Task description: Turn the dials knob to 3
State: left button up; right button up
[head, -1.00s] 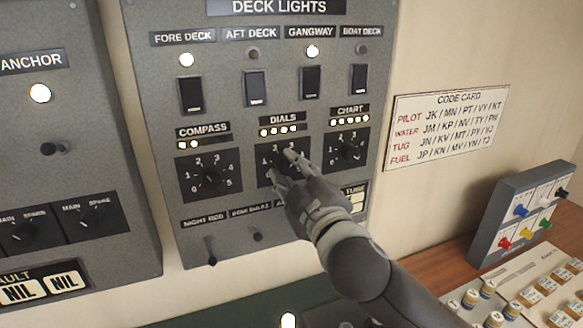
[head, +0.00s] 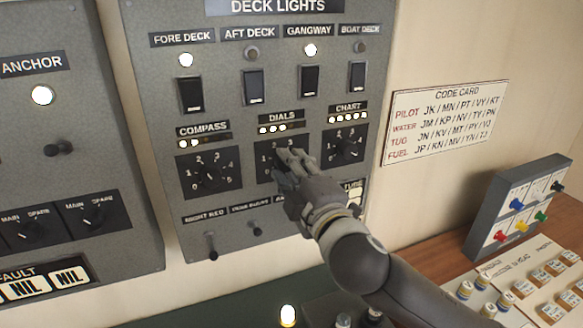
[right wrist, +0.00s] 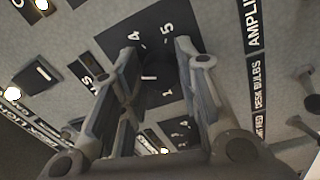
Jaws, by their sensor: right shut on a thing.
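The DIALS knob is a dark rotary knob on a black numbered plate (head: 268,150), under the DIALS label (head: 283,117) on the grey deck lights panel. My right gripper (head: 284,165) covers the knob and much of the plate in the head view. In the right wrist view, the knob (right wrist: 155,74) sits between the two fingers, which are shut on it. Numbers 4, 5 and 1 show around it there. Its pointer is hard to read. About 3 lamps (head: 271,129) look lit under the label. My left gripper is not in view.
The COMPASS knob (head: 209,176) is to the left and the CHART knob (head: 345,147) is close on the right. Rocker switches (head: 253,87) stand above. A small lever (head: 211,252) sticks out below. A code card (head: 446,120) hangs on the wall at right.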

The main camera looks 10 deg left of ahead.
jog(key=shift+f, duration=0.1)
jog(key=o, duration=1)
jog(key=shift+s+d, duration=0.1)
jog(key=v, duration=1.1)
jog(key=shift+s+d, duration=0.3)
